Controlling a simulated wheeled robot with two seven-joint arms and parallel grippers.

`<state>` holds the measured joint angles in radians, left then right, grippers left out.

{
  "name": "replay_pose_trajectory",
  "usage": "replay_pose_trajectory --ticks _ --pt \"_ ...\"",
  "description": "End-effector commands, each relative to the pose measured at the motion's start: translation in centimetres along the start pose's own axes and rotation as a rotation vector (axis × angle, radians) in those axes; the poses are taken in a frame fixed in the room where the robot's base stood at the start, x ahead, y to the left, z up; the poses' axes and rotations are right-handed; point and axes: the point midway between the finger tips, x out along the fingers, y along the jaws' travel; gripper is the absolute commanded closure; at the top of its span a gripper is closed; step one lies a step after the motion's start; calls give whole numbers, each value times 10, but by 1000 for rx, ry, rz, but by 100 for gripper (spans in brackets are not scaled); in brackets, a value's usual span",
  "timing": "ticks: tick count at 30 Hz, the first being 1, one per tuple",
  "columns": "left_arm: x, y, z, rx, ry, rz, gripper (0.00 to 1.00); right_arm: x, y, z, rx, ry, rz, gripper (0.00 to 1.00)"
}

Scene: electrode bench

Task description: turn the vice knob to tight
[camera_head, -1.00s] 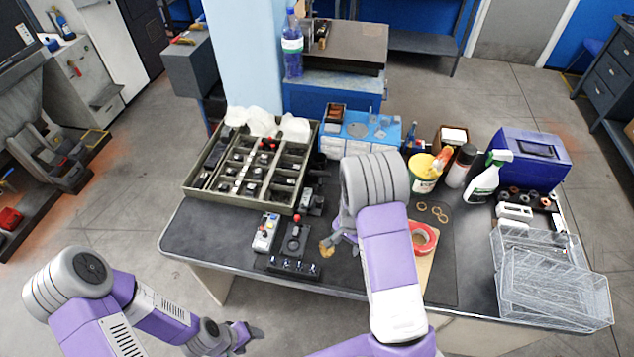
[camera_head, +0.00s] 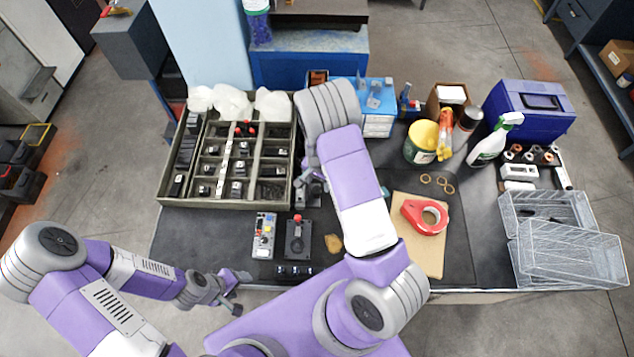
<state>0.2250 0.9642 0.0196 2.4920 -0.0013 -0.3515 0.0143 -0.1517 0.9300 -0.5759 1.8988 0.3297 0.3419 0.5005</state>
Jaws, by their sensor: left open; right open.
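A small dark grey device that looks like the vice (camera_head: 308,194) stands on the bench just right of the compartment tray. Its knob is too small and too covered to make out, so its setting cannot be read. My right gripper (camera_head: 314,176) is at this device, mostly hidden behind my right forearm; whether it touches the knob cannot be told. My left gripper (camera_head: 238,290) is open and empty, low at the bench's front edge, well away from the device.
The compartment tray (camera_head: 167,193) fills the back left. A control box (camera_head: 264,236) and a black block with a red-topped lever (camera_head: 298,238) stand in front. A red tape roll (camera_head: 424,216) lies on a board (camera_head: 434,258). Wire baskets (camera_head: 572,250) stand at right.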

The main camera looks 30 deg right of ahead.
Motion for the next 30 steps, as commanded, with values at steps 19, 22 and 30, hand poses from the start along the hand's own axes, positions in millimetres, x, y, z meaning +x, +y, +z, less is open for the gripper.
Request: replay_pose_trajectory --ticks 19,22,30 --pt "3 -1 -1 0 2 0 39 31 0 0 -1 0 -1 54" --pt "3 -1 -1 0 2 0 39 31 0 0 -1 0 -1 70" --pt "3 -1 -1 0 2 0 39 31 0 0 12 0 -1 96"
